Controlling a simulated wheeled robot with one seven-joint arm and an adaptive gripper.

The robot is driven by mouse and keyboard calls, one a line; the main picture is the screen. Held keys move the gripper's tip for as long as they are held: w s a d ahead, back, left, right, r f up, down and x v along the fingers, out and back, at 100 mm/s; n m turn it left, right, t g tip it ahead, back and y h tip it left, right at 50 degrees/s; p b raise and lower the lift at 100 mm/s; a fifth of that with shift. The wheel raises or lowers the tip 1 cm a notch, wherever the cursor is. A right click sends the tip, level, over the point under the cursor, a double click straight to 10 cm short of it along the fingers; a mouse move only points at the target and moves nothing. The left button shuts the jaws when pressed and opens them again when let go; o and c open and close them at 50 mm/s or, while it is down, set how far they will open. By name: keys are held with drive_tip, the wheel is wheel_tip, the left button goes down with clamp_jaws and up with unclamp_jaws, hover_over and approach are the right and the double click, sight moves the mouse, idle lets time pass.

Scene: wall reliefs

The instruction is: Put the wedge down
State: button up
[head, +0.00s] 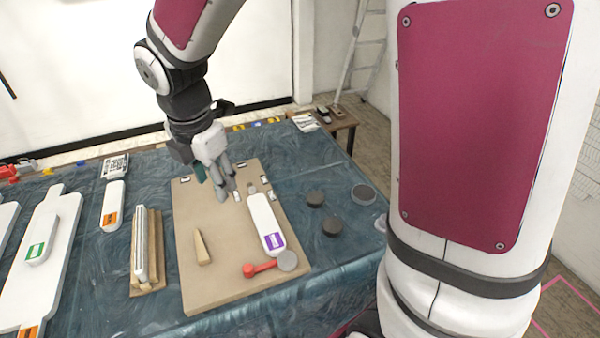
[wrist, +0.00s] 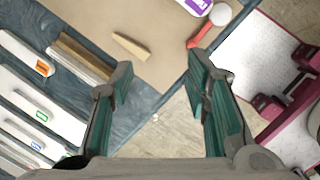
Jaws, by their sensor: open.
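The wedge (head: 202,247) is a small tan tapered piece lying on the light brown board (head: 215,285), left of its middle. It also shows in the wrist view (wrist: 130,47), above and beyond my fingertips. My gripper (head: 226,188) is over the back part of the board, behind the wedge and apart from it. In the wrist view the two green-padded fingers (wrist: 160,82) are spread wide with nothing between them. The exact height of the fingertips above the board cannot be told.
On the board, a white piece with a purple label (head: 267,224) and a red tool (head: 259,269) lie right of the wedge. A wooden block with a pale bar (head: 145,245) stands left of the board. Dark discs (head: 332,227) lie to the right. Bare board surrounds the wedge.

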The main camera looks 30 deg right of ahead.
drive_tip(key=s+d+r+m+t, duration=0.1)
drive_tip(key=s+d+r+m, duration=0.2)
drive_tip(key=s+m, duration=0.6)
drive_tip(key=s+d+r+m+t, duration=0.2)
drive_tip(key=s+d+r+m, duration=0.2)
drive_tip(key=s+r+m, duration=0.4)
drive_tip(key=s+m, duration=0.2)
drive_tip(key=m, duration=0.4)
drive_tip(key=shift+d+y, duration=0.2)
drive_tip(key=shift+y, duration=0.2)
